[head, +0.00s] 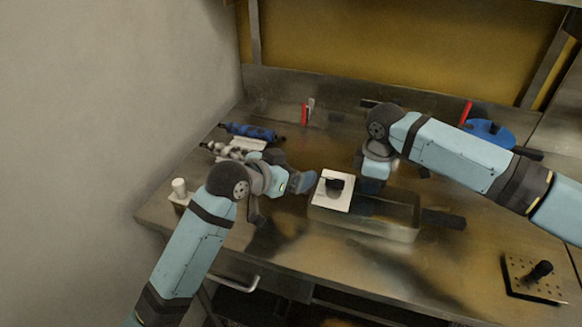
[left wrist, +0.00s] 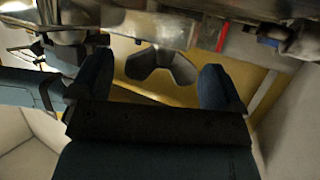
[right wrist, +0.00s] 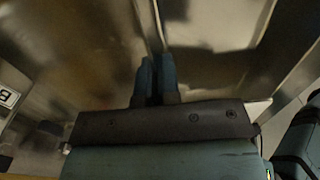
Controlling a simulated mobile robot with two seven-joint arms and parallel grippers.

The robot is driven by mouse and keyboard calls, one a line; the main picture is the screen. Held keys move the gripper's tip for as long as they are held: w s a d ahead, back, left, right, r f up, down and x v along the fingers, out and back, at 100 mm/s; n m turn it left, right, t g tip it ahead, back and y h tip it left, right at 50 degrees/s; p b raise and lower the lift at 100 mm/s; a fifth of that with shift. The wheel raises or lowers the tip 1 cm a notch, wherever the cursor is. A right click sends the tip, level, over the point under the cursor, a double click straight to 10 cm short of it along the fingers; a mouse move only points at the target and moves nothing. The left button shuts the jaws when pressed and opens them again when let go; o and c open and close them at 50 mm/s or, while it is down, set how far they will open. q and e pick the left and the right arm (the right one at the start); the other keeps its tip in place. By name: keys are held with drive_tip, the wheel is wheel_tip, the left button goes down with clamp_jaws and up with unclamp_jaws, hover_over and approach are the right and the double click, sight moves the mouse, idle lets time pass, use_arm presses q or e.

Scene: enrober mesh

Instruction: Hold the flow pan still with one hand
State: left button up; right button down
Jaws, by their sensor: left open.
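The flow pan (head: 390,232) is a shallow metal box with a dark handle (head: 443,219) on its right side, standing on the steel bench. A white plate (head: 330,203) with a black block (head: 334,184) lies over its left end. My right gripper (head: 371,188) is at the pan's back edge. In the right wrist view its fingers (right wrist: 156,75) are closed together on a thin metal wall, seemingly the pan's. My left gripper (head: 310,181) is open, just left of the white plate. In the left wrist view its fingers (left wrist: 160,85) are wide apart.
Left on the bench lie a blue roller (head: 250,131), a grey roller (head: 228,151) and a white bottle (head: 179,187). Red markers (head: 305,115) stand behind. A blue disc (head: 489,133) is back right, a perforated plate (head: 535,279) front right. The front middle is clear.

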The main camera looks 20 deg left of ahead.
use_arm(q)
drive_tip(key=c, duration=0.9)
drive_tip(key=shift+m+g+h, duration=1.1)
drive_tip(key=shift+m+h, duration=0.5)
drive_tip(key=shift+c, duration=0.2)
drive_tip(key=o, duration=0.9)
drive_tip(key=shift+o, duration=0.2)
wheel_tip(320, 180, up, 10)
